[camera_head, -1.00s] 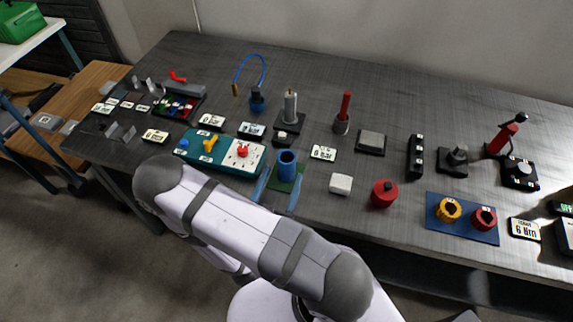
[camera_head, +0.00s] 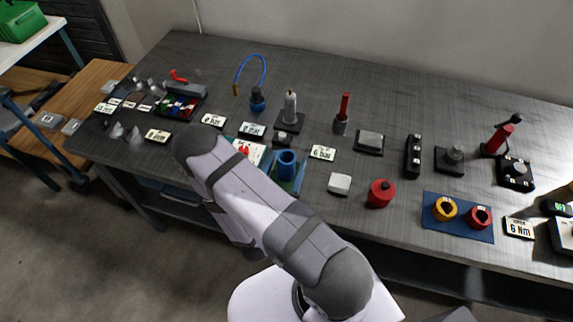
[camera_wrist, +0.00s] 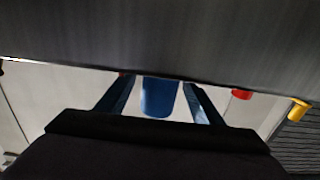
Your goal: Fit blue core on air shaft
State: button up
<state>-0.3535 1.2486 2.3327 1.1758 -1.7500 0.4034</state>
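In the wrist view the core (camera_wrist: 160,97) stands between my two blue fingers. My gripper (camera_head: 287,161) is low around the core, one finger on each side. In the wrist view my gripper (camera_wrist: 160,84) shows narrow gaps beside the core, so it looks open. A pale upright shaft on a dark square base, which looks like the air shaft (camera_head: 290,106), stands bare behind the core.
A small dark block (camera_head: 283,139) and a 6 bar label (camera_head: 322,152) lie between and beside core and shaft. A red-topped post (camera_head: 342,112) stands right of the shaft. A white block (camera_head: 339,184) and red knob (camera_head: 381,193) are right of the core.

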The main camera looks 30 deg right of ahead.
jog(key=c, duration=1.1)
jog(key=shift+r, duration=0.1)
jog(key=shift+r+p, duration=0.5)
jog(key=shift+r, duration=4.45)
jog(key=shift+w+d+r+m+g+h+p, duration=0.2)
jog(key=shift+w+d+r+m+g+h, duration=0.7)
jog(key=shift+w+d+r+g, duration=1.45)
jog(key=shift+w+d+r+m+g+h+p, duration=0.15)
jog(key=shift+w+d+r+m+g+h, duration=0.75)
jog(key=shift+w, duration=2.75)
jog(key=shift+w+d+r+m+g+h+p, duration=0.2)
jog(key=shift+w+d+r+m+g+h, duration=0.6)
jog(key=shift+w+d+r, duration=1.9)
jog(key=shift+w+a+f+m+y, duration=0.15)
jog(key=shift+w+a+m+y, duration=0.15)
jog(key=shift+a+m, duration=0.15)
